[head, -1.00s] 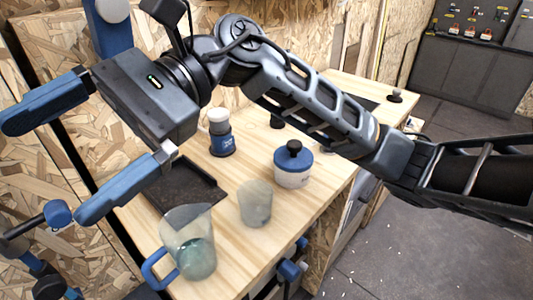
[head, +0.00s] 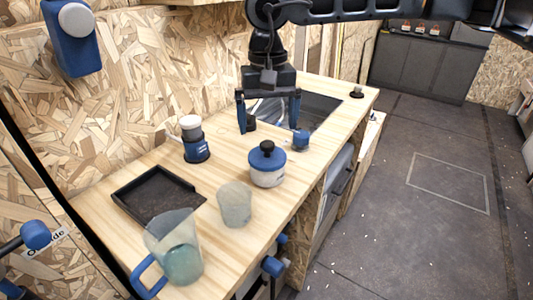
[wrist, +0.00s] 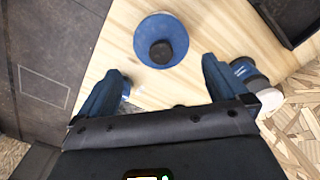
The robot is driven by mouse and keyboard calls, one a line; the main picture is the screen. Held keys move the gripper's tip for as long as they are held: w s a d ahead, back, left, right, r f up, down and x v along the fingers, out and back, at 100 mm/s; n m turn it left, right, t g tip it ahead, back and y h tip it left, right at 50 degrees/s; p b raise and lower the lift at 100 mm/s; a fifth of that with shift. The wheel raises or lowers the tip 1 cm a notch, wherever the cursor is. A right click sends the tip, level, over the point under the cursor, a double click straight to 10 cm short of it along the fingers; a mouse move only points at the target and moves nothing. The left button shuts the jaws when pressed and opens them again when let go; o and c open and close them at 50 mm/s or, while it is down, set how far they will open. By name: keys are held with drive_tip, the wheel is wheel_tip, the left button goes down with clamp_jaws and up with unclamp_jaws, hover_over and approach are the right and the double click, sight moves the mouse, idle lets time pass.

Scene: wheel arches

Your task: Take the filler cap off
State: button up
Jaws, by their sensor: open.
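A round white cap (head: 77,20) sits on the front of a blue container (head: 68,45) on the chipboard wall at the upper left. A white tub with a blue lid and black knob (head: 267,160) stands upright on the bench; its lid also shows in the wrist view (wrist: 160,40). I cannot tell for certain which of these is the filler cap. My gripper (head: 270,124) points down over the far part of the bench, behind the tub and well right of the wall container. Its blue fingers are apart with nothing between them; they also show in the wrist view (wrist: 160,78).
The wooden bench (head: 215,175) holds a black tray (head: 150,195), a clear jug with a blue handle (head: 175,250), a translucent cup (head: 235,204) and a blue canister with a white top (head: 194,140). A small blue item (head: 300,140) is near my right finger. Open floor lies right.

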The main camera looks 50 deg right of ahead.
sight(268, 143)
drive_tip(key=shift+a+f+p, duration=0.1)
drive_tip(key=shift+f+p, duration=0.75)
drive_tip(key=shift+f, duration=2.75)
drive_tip(key=shift+c, duration=0.4)
drive_tip(key=c, duration=0.6)
drive_tip(key=shift+r, duration=0.45)
drive_tip(key=r, duration=0.1)
drive_tip(key=r+b, duration=0.1)
drive_tip(key=d+r, duration=0.1)
drive_tip(key=shift+s+r, duration=0.25)
drive_tip(key=s+d+r, duration=0.2)
drive_tip(key=s+d+r+b, duration=0.1)
drive_tip(key=s+d+r, duration=0.1)
drive_tip(key=d, duration=0.1)
drive_tip(key=s+d+r+b, duration=0.1)
drive_tip(key=s+d+r, duration=0.1)
drive_tip(key=d, duration=0.1)
drive_tip(key=shift+s+r, duration=0.3)
drive_tip(key=shift+s, duration=0.1)
